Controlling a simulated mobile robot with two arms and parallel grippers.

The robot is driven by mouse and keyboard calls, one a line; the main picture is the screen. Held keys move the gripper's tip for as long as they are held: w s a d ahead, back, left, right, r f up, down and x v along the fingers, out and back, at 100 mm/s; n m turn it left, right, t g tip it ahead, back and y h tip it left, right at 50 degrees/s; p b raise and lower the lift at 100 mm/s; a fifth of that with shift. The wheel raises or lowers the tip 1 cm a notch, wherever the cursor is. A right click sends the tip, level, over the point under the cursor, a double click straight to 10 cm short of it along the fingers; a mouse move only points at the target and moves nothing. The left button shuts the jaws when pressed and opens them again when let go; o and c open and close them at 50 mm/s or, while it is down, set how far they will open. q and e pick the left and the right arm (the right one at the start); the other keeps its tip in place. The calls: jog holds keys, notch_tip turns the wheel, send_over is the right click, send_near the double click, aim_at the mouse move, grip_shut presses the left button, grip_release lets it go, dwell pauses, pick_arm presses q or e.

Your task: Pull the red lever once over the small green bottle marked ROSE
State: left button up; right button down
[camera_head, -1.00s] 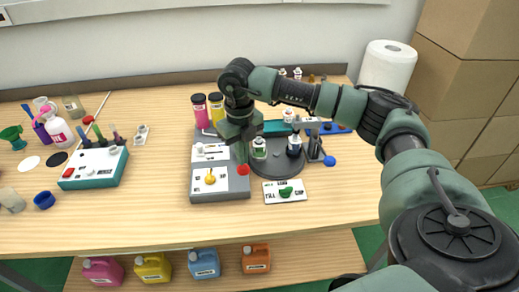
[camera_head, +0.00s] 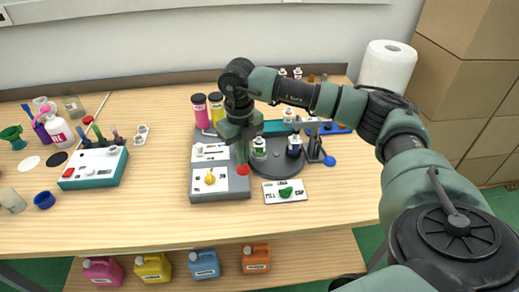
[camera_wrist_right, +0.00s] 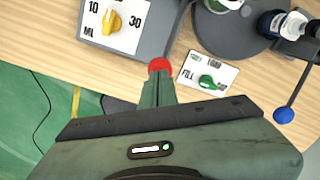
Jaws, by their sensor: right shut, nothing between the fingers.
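The red lever knob (camera_head: 243,170) sits at the right edge of the grey dispenser base, just below my right gripper (camera_head: 241,158). In the right wrist view the red knob (camera_wrist_right: 159,65) shows right at the tip of my right gripper (camera_wrist_right: 158,80), whose fingers are shut with nothing between them. Whether the fingertips touch the knob cannot be told. A small green bottle (camera_head: 259,148) with a white cap stands on the dark round turntable, just right of the gripper; its label is too small to read. My left gripper is not in view.
The grey dispenser base (camera_head: 220,193) has a yellow dial (camera_head: 210,179). A white FILL card (camera_head: 271,196) with a green knob lies to its right. A dark blue bottle (camera_head: 294,146) and a blue-knobbed lever (camera_head: 329,161) stand further right. Free table lies left of the base.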

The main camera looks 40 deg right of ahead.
aim_at(243, 169)
jog(key=shift+f, duration=0.1)
jog(key=shift+f+b, duration=2.2)
jog(key=shift+f, duration=0.8)
jog(key=shift+r, duration=0.1)
jog(key=shift+r+p, duration=3)
jog(key=shift+r, duration=1.55)
